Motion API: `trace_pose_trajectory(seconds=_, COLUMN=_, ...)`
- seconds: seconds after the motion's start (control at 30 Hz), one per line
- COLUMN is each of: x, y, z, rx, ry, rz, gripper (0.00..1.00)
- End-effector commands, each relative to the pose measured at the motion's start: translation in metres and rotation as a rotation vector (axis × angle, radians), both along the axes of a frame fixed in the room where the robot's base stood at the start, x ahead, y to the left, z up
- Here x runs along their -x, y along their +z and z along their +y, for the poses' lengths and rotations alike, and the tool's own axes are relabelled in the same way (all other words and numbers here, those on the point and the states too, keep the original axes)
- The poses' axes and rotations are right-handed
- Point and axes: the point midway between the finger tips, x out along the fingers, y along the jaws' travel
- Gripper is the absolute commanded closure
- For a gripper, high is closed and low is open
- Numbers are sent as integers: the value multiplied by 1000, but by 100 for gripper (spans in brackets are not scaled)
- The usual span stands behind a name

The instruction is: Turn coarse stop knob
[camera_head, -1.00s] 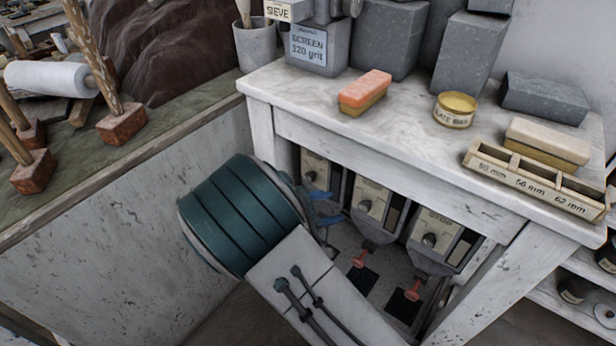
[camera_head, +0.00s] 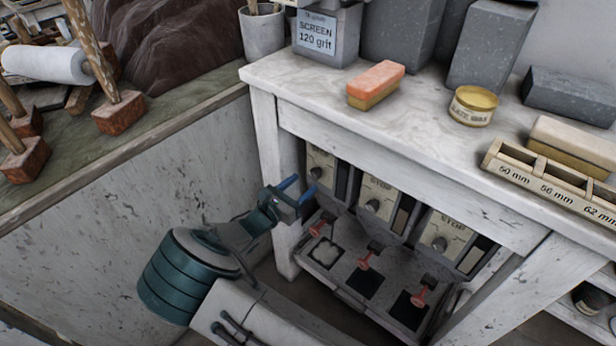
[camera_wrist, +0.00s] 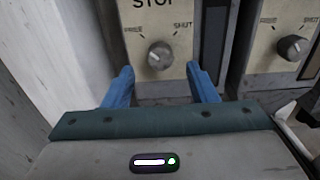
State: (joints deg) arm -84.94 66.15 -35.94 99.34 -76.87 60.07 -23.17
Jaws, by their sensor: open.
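Three cream panels marked STOP, each with a grey round knob, sit in a row under the white table. The left knob (camera_head: 316,173), middle knob (camera_head: 374,205) and right knob (camera_head: 440,243) show in the head view; I cannot read which is coarse. My gripper (camera_head: 297,189) has blue fingers, open and empty, in front of the left panel by the table leg. In the wrist view the left knob (camera_wrist: 160,55) appears between and just beyond the fingertips (camera_wrist: 163,82), apart from them. Its panel reads SHUT on the right. The middle knob (camera_wrist: 291,47) shows at right.
Red handles (camera_head: 322,223) stick out below the panels, above a grey tray (camera_head: 345,292) with dark square openings; the left one holds white material. The table leg (camera_head: 270,150) stands close left of my gripper. The tabletop (camera_head: 300,82) above holds blocks and a tin.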

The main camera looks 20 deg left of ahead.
Motion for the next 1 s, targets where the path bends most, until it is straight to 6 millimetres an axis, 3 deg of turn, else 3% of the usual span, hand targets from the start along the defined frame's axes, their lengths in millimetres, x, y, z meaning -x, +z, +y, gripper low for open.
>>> trace_pose_trajectory(seconds=0.1, x=-20, y=-1, z=-9, rx=1, ry=-1, rz=-1, gripper=48)
trace_pose_trajectory(seconds=0.3, x=-41, y=0, z=-16, rx=0, ry=1, rz=0, gripper=48)
trace_pose_trajectory(seconds=0.67, x=-46, y=0, z=-19, rx=0, ry=2, rz=1, gripper=48)
trace_pose_trajectory(seconds=0.83, x=-46, y=0, z=-18, rx=0, ry=2, rz=1, gripper=90)
trace_pose_trajectory(seconds=0.9, x=-46, y=0, z=-18, rx=0, ry=3, rz=1, gripper=93)
trace_pose_trajectory(seconds=0.93, x=-46, y=0, z=-4, rx=-6, ry=6, rz=0, gripper=93)
trace_pose_trajectory(seconds=1.0, x=-45, y=0, z=-11, rx=-1, ry=7, rz=1, gripper=92)
